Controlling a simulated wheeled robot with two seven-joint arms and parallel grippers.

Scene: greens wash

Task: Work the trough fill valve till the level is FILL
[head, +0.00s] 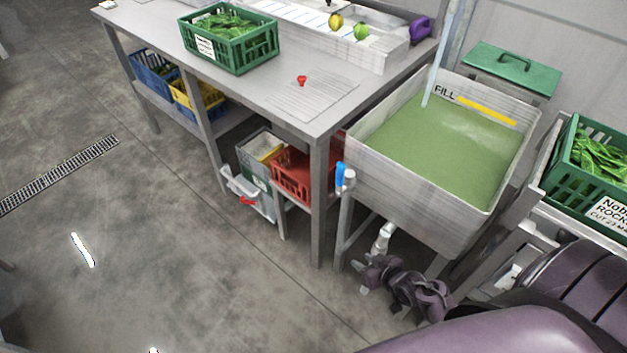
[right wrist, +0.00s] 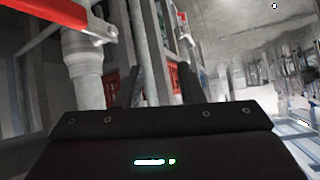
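The grey trough (head: 408,198) holds green water (head: 430,140). Its far edge lies close below the yellow strip (head: 487,110) beside the word FILL. A pale blue stream (head: 437,65) comes down into the water. A blue valve handle (head: 340,175) stands upright at the trough's left front corner. My right gripper (head: 364,283) is low, below the trough and near its white drain pipe (head: 383,238). In the right wrist view the right gripper (right wrist: 160,85) has its dark fingers apart, with nothing between them. A red lever (right wrist: 52,12) on a pipe is at upper left there. My left gripper is out of view.
A steel table (head: 265,88) with a green crate (head: 215,55) of leaves stands left of the trough. Below are a red crate (head: 300,175) and a white bin (head: 255,190). Another green crate (head: 570,165) is at right.

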